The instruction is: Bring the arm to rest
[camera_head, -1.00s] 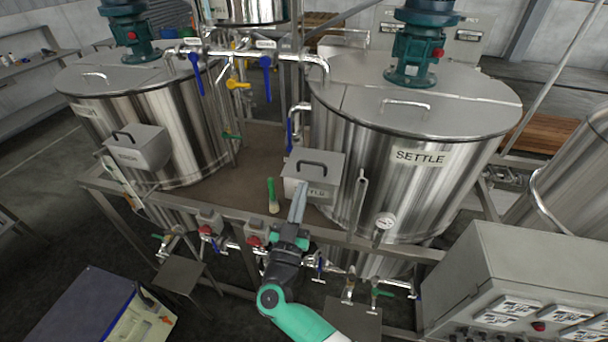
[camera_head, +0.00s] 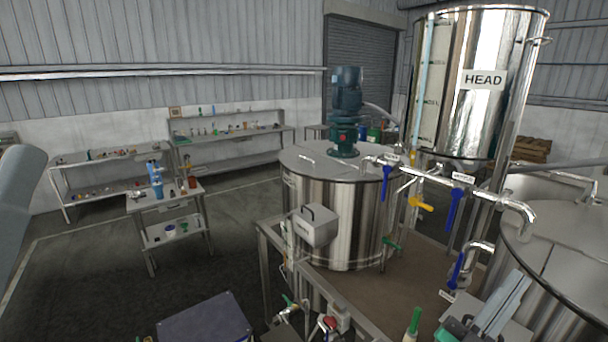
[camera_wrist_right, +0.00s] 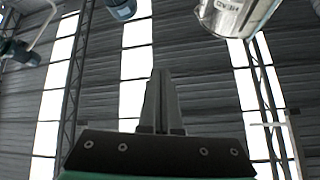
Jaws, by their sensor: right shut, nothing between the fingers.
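My right gripper (camera_head: 503,303) shows at the lower right of the head view. Its long grey fingers point up, in front of the steel tank at the right edge. In the right wrist view the fingers (camera_wrist_right: 161,100) are pressed together with nothing between them, pointing up toward the roof. My left gripper is not in view.
A steel tank (camera_head: 335,225) with a teal motor (camera_head: 345,110) stands mid-view. The tall HEAD tank (camera_head: 470,90) rises behind the pipes with blue valve handles (camera_head: 454,210). A small cart (camera_head: 165,205) and shelves (camera_head: 235,130) stand farther back, with open floor between.

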